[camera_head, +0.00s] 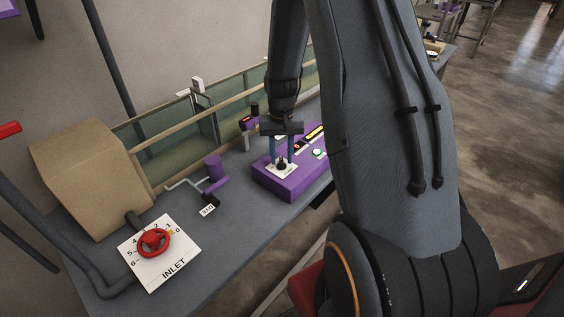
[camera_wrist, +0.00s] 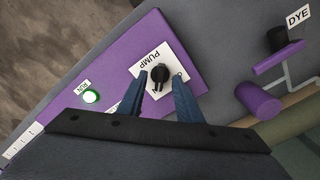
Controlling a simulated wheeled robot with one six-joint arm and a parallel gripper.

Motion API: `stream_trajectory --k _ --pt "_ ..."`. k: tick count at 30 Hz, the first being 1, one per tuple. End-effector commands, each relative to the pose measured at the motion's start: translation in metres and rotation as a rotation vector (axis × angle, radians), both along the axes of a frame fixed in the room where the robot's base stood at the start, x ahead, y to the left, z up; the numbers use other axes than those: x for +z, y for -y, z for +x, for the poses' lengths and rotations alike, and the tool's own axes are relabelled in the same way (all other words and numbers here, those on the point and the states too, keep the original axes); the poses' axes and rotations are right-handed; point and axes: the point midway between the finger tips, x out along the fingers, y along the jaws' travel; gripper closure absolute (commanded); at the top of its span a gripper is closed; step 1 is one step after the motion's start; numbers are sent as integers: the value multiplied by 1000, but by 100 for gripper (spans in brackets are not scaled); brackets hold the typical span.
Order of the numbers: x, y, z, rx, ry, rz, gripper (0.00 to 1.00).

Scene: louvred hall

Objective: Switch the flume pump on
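The pump switch is a small black knob (camera_wrist: 159,75) on a white plate marked PUMP (camera_wrist: 148,62), on top of a purple control box (camera_wrist: 124,62). In the head view the plate (camera_head: 272,171) shows on the box (camera_head: 290,187) near the bench's front edge. My gripper (camera_head: 281,163) points down at the knob. In the wrist view my gripper (camera_wrist: 162,77) is open, one blue finger on each side of the knob, with gaps showing. I cannot tell whether the fingers reach down around it. The knob's pointer direction is unclear.
A red inlet handwheel (camera_head: 152,240) on a white numbered plate stands at the front left, near a tan box (camera_head: 88,172). A purple dye fitting (camera_head: 213,168) is left of the control box. The glass-walled flume (camera_head: 175,141) runs behind. Bare bench lies between.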

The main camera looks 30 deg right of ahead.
Motion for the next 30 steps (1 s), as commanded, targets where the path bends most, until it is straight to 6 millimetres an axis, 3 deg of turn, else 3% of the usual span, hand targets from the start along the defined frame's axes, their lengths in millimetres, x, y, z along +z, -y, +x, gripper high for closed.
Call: stream_trajectory --k 15,30 --pt "57 0 0 0 2 -1 68" --pt "67 0 1 0 3 -1 68"
